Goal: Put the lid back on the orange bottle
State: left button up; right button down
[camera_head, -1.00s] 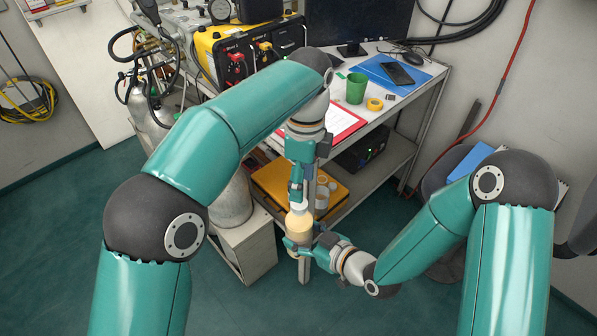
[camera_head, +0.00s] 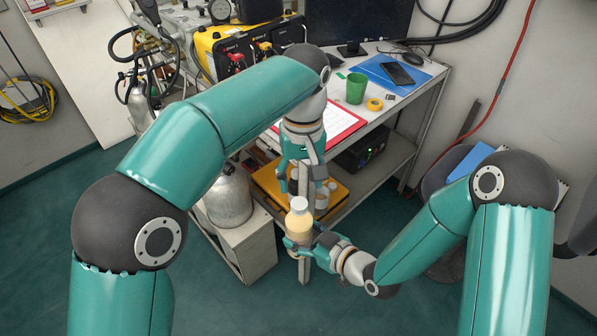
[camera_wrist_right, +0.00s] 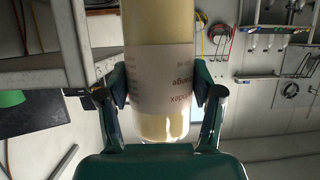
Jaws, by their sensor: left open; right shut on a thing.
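The orange bottle (camera_head: 299,225), pale orange-yellow with a white label, stands upright in my right gripper (camera_head: 299,244). A white lid (camera_head: 299,204) sits on its top in the head view. The right wrist view shows the bottle's body (camera_wrist_right: 160,75) between both fingers of my right gripper (camera_wrist_right: 162,92); its top is out of that picture. My left gripper (camera_head: 305,180) is open just above and behind the lid, its fingers pointing down and apart from it.
A yellow case (camera_head: 270,182) with several small containers (camera_head: 322,197) lies on the cart's lower shelf behind the bottle. The cart top holds a red clipboard (camera_head: 343,122), a green cup (camera_head: 356,88) and yellow tape (camera_head: 375,104). A gas cylinder (camera_head: 229,198) stands left. Floor in front is clear.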

aim_at(299, 203)
pick_arm(q)
jog(key=shift+s+r+n, duration=0.1)
jog(key=shift+r+n, duration=0.1)
jog(key=shift+n, duration=0.5)
jog(key=shift+s+a+r, duration=0.1)
jog(key=shift+s+r, duration=0.05)
jog(key=shift+r, duration=0.3)
jog(key=shift+s+a+r, duration=0.1)
jog(key=shift+s+r, duration=0.05)
jog(key=shift+r, duration=0.3)
jog(key=shift+f, duration=0.1)
jog(key=shift+f, duration=3.95)
